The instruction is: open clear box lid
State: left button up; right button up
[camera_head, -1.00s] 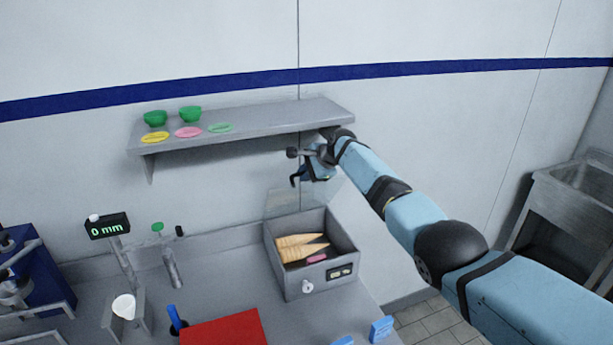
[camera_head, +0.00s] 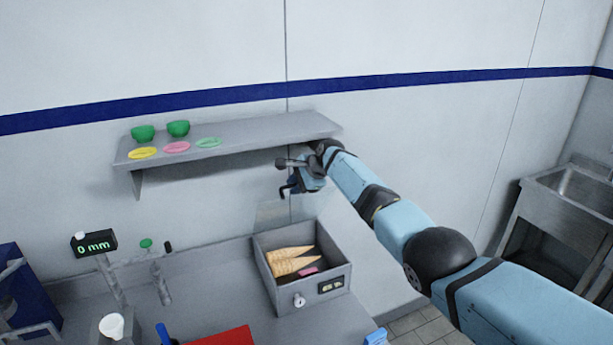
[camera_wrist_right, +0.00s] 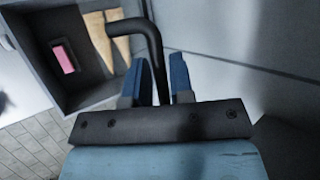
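The grey box (camera_head: 337,284) stands on the counter with its top open. It holds tan cones (camera_head: 292,264) and a small pink item (camera_head: 309,271); these also show in the wrist view as cones (camera_wrist_right: 97,40) and the pink item (camera_wrist_right: 63,59). The clear lid (camera_head: 275,213) is faint and stands raised at the back of the box. My right gripper (camera_head: 290,188) is above the lid's upper edge, below the shelf. My left gripper is out of view.
A wall shelf (camera_head: 235,139) with green bowls and coloured dishes is close above the right gripper. A 0 mm display (camera_head: 95,244) and a white cup (camera_head: 112,326) are at the left. A red mat (camera_head: 225,337) lies in front. A steel sink (camera_head: 570,195) is at the right.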

jog(key=b+v, duration=0.1)
jog(key=v, duration=1.2)
jog(key=shift+d, duration=0.15)
jog(key=s+d+f+n+h, duration=0.1)
jog(key=s+d+f+n, duration=0.25)
jog(key=s+f, duration=0.9)
jog(key=s+d+f+n+h, duration=0.2)
jog(key=s+d+f+n, duration=0.15)
jog(key=s+f, duration=0.85)
jog(key=s+d+f+n+h, duration=0.1)
jog(key=s+d+n, duration=0.2)
jog(key=s, duration=0.8)
jog(key=s+d+n+g+h, duration=0.1)
jog(key=s+d+n, duration=0.1)
jog(key=s, duration=0.9)
jog(key=s+d+f+n+h, duration=0.1)
jog(key=s+d+n, duration=0.2)
jog(key=s, duration=0.9)
jog(key=w+a+f+t+y, duration=0.1)
jog(key=w+a+f+t, duration=0.2)
jog(key=f, duration=0.3)
jog(key=w+a+f+t+y, duration=0.1)
jog(key=w+a+f+t, duration=0.2)
jog(key=f, duration=0.4)
jog(key=shift+w+a+n+t+y, duration=0.2)
jog(key=shift+a+n+t+y, duration=0.1)
jog(key=shift+n+t, duration=0.15)
